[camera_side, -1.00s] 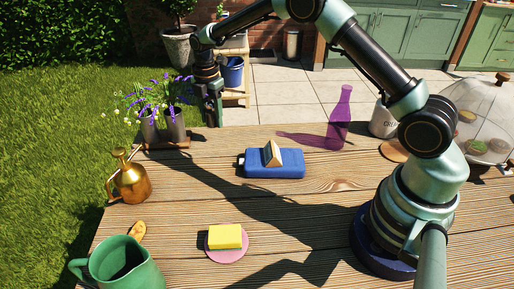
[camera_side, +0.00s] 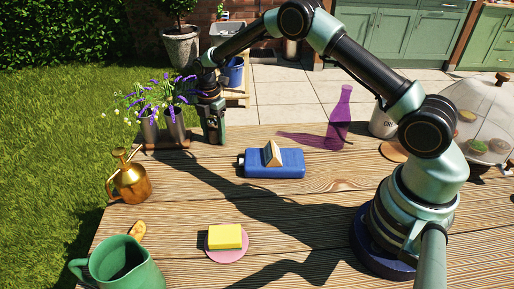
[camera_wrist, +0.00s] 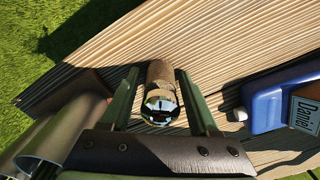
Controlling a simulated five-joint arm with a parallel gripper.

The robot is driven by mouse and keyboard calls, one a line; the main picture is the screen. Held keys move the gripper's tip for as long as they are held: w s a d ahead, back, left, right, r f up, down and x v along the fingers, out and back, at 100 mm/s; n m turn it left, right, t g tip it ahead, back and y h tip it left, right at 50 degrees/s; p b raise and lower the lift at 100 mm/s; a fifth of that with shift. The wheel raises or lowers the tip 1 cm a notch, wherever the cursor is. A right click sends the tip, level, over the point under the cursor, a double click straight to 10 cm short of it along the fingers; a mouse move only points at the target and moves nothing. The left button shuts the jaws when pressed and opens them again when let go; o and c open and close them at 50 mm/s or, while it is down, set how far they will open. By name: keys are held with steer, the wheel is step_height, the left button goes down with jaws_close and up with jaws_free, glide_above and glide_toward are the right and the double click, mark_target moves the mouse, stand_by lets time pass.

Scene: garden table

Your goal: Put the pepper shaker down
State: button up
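The pepper shaker (camera_wrist: 160,76) shows in the wrist view with a brown wooden body and a shiny chrome top. My gripper (camera_wrist: 158,72) has one finger on each side of it. A narrow strip of table shows between the shaker and each finger, so the fingers look open around it. In the side view my gripper (camera_side: 213,140) points down at the table's far edge, right of the flower pots. The shaker is mostly hidden there by the fingers. Whether its base touches the planks cannot be told for certain.
Metal flower pots (camera_side: 176,127) stand close to the left of my gripper. A blue bottle (camera_side: 285,168) with a small name card (camera_side: 272,153) lies to the right. A purple bottle (camera_side: 339,118), brass sprayer (camera_side: 131,183), and yellow block (camera_side: 225,236) stand farther off.

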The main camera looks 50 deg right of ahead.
steer(key=shift+o, duration=0.6)
